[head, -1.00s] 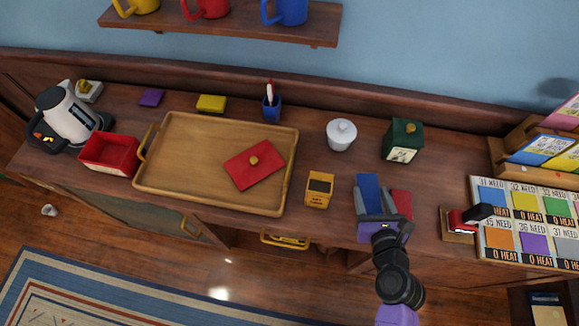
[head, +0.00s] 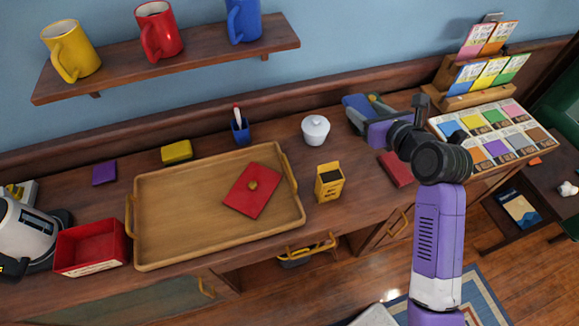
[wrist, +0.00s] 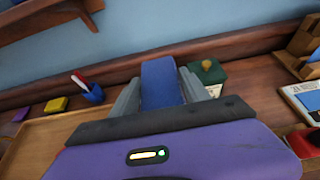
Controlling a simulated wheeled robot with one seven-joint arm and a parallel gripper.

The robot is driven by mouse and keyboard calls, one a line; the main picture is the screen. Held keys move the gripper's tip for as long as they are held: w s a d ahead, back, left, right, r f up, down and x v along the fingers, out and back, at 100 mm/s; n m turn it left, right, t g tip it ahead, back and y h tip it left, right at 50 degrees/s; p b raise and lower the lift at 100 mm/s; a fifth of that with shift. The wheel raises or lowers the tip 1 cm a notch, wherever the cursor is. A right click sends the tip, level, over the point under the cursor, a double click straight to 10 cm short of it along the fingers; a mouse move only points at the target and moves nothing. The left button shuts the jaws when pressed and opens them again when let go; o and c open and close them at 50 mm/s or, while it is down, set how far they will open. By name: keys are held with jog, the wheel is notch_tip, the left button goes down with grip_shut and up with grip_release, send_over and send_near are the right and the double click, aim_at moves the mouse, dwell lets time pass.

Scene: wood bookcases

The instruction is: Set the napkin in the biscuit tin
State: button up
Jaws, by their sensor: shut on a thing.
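My gripper (head: 368,108) is shut on a folded blue cloth-like piece, which I take to be the napkin (head: 358,101). It is held up over the right part of the counter. In the wrist view the napkin (wrist: 160,82) stands between the two grey fingers (wrist: 162,90). An open red box (head: 90,248), apparently the biscuit tin, sits at the counter's left, far from my gripper. It looks empty. A red lid with a gold knob (head: 252,192) lies on the wooden tray.
The wooden tray (head: 185,215) fills the middle of the counter. A kettle (head: 25,235) stands left of the red box. The mug shelf (head: 200,62) overhangs the back.

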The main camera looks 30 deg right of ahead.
aim_at(350, 165)
notch_tip(350, 165, down, 20)
jog(key=b, duration=0.2)
jog(key=shift+b, duration=0.3)
dwell(0.3)
jog(key=shift+f, duration=0.15)
jog(key=o, duration=1.4)
jog(key=shift+c, duration=0.2)
